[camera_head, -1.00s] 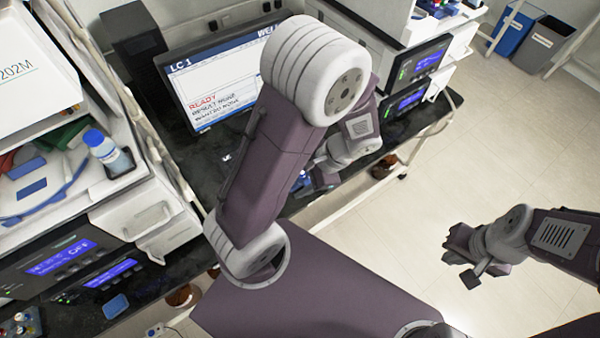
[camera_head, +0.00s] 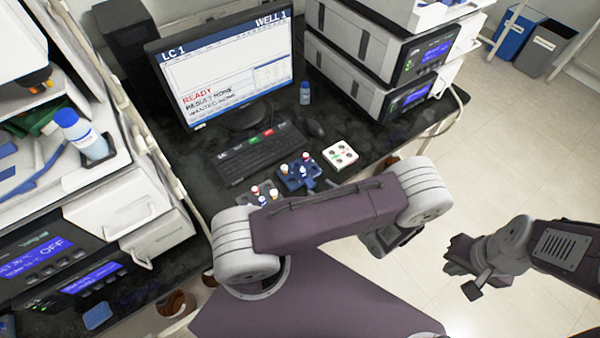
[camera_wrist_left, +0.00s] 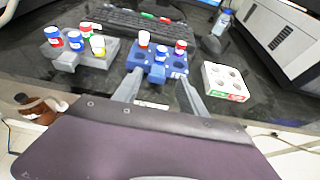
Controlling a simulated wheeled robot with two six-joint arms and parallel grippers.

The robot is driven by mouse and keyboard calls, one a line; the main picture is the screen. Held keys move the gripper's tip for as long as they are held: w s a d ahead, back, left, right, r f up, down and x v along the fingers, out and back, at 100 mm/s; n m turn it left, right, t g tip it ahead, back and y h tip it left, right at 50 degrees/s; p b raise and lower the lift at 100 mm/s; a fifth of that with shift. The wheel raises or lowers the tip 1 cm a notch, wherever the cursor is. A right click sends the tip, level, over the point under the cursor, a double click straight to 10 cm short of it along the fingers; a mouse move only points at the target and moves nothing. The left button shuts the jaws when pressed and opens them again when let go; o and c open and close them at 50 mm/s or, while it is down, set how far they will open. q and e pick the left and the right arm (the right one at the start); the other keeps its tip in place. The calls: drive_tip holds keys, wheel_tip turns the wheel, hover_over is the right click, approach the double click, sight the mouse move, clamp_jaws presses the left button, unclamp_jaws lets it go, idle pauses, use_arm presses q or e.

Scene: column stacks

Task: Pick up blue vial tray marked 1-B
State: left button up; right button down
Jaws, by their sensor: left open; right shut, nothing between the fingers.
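In the head view my left arm hides most of this gripper. My right gripper (camera_head: 458,258) is shut and empty, out over the floor at the right.
A grey tray (camera_wrist_left: 66,62) with capped vials stands left of the blue one, and a white tray (camera_head: 340,155) right of it. Behind are a keyboard (camera_head: 262,155), mouse (camera_head: 315,128), monitor (camera_head: 225,75) and blue-capped bottle (camera_head: 305,95). Stacked instruments (camera_head: 390,60) stand at the back right.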

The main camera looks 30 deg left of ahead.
sight(311, 184)
use_arm(q)
drive_tip(key=x, duration=0.5)
drive_tip(key=shift+a+f+p, duration=0.2)
drive_tip(key=shift+f+p, duration=0.1)
drive_tip(key=shift+f, duration=0.1)
drive_tip(key=shift+d, duration=0.1)
clamp_jaws()
